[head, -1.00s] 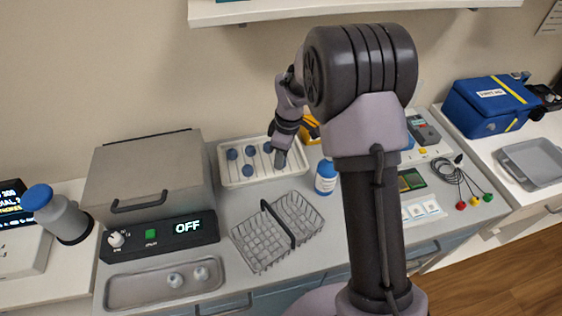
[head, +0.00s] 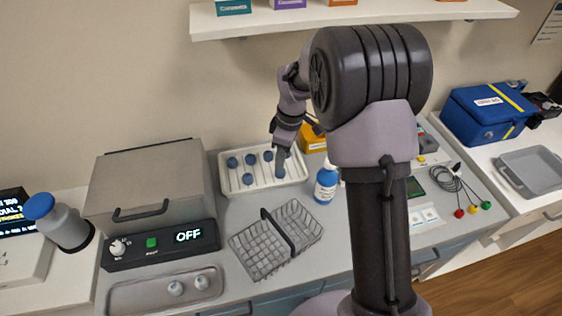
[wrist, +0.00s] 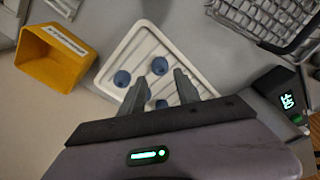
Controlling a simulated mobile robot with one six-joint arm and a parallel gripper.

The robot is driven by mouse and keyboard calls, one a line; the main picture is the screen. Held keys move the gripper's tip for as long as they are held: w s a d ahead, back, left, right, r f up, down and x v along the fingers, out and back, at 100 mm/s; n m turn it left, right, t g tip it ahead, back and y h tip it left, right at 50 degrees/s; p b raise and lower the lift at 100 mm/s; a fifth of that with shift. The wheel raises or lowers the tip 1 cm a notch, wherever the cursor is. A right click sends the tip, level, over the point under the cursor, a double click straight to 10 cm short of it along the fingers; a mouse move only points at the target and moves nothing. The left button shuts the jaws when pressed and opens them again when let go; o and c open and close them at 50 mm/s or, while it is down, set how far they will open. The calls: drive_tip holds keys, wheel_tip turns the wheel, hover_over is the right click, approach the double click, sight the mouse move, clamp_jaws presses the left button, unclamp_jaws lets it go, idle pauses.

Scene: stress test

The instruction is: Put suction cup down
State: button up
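Several round blue pieces, which may be suction cups, sit in the white ribbed tray (head: 296,176) at the back of the counter. One blue piece (head: 247,179) is in its front part. My gripper (head: 281,170) hangs over the tray's right part, pointing down. In the wrist view its fingers (wrist: 159,76) are apart with nothing clamped between them. One blue piece (wrist: 160,66) shows between the fingertips, another (wrist: 161,104) lower between the fingers, and a third (wrist: 122,78) left of them. I cannot tell the height above them.
A wire basket (head: 262,252) with a dark handle stands in front of the tray. A grey lidded machine (head: 150,180) reading OFF is left. A shelf (head: 350,18) hangs above.

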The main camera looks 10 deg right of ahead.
drive_tip(key=s+a+r+m+t+p, duration=0.1)
drive_tip(key=s+r+m, duration=0.25)
drive_tip(key=r, duration=0.55)
drive_tip(key=s+a+r+m+t+p, duration=0.1)
drive_tip(key=s+r+m, duration=0.1)
drive_tip(key=s+r, duration=0.45)
drive_tip(key=s+a+r+m+t, duration=0.1)
drive_tip(key=s+r+m, duration=0.1)
drive_tip(key=s+m, duration=0.3)
drive_tip(key=s+a+r+m+t, duration=0.1)
drive_tip(key=s+m, duration=0.4)
drive_tip(key=s, duration=0.8)
wheel_tip(320, 180, up, 2)
drive_tip(key=shift+s+a+r+t+y, duration=0.2)
drive_tip(key=shift+a+r+t+y, duration=0.1)
drive_tip(key=shift+t+y, duration=0.15)
wheel_tip(320, 180, down, 4)
drive_tip(key=b, duration=0.4)
drive_tip(key=shift+r, duration=0.2)
